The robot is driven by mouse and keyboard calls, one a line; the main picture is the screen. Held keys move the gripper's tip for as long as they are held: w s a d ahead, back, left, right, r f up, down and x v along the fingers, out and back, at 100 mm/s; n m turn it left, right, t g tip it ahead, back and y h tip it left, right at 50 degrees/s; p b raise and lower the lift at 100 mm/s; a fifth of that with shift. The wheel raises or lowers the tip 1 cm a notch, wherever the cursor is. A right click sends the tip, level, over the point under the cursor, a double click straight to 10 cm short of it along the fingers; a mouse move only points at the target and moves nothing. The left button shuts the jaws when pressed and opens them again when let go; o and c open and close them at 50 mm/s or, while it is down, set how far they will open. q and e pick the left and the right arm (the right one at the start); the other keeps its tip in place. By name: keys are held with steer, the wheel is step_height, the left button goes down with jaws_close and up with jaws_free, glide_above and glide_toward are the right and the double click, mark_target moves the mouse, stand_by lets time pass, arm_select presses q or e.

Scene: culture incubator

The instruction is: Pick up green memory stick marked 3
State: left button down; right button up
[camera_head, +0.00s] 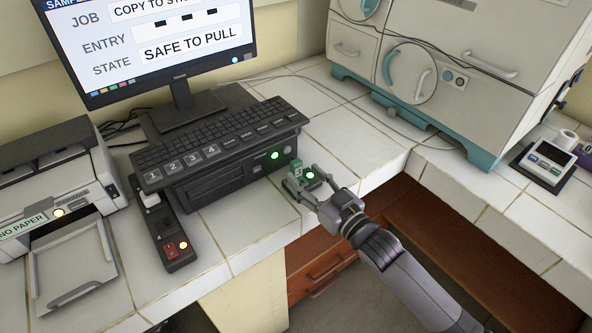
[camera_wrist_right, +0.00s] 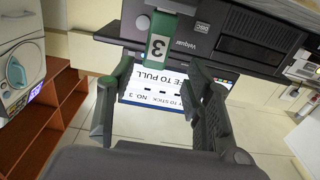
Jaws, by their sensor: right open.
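The green memory stick (camera_head: 297,169) stands at the right front corner of the black computer, with a white label reading 3. It also shows in the wrist view (camera_wrist_right: 158,42), beside the computer's front. What its far end sits in is hidden. My right gripper (camera_head: 301,178) is open at the stick, one finger to each side in the head view. In the wrist view the fingertips (camera_wrist_right: 160,65) are spread with a gap and the stick lies between and just beyond them. I see no grip on it. My left gripper is not in view.
The black computer (camera_head: 240,170) carries a keyboard (camera_head: 215,130). The monitor (camera_head: 160,40) reads SAFE TO PULL. A green light (camera_head: 310,175) glows beside the stick. A power strip (camera_head: 168,235) and printer (camera_head: 55,195) stand left.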

mark_target(299, 168)
steer(key=shift+d+f+p+x, duration=0.15)
steer(key=shift+p+x, duration=0.1)
steer(key=shift+x, duration=1.15)
steer(key=shift+d+f+p+x, duration=0.1)
steer(key=shift+p+x, duration=0.15)
steer(key=shift+x, duration=1.15)
steer(key=shift+w, duration=0.15)
steer(key=shift+c, duration=0.2)
steer(key=c, duration=1)
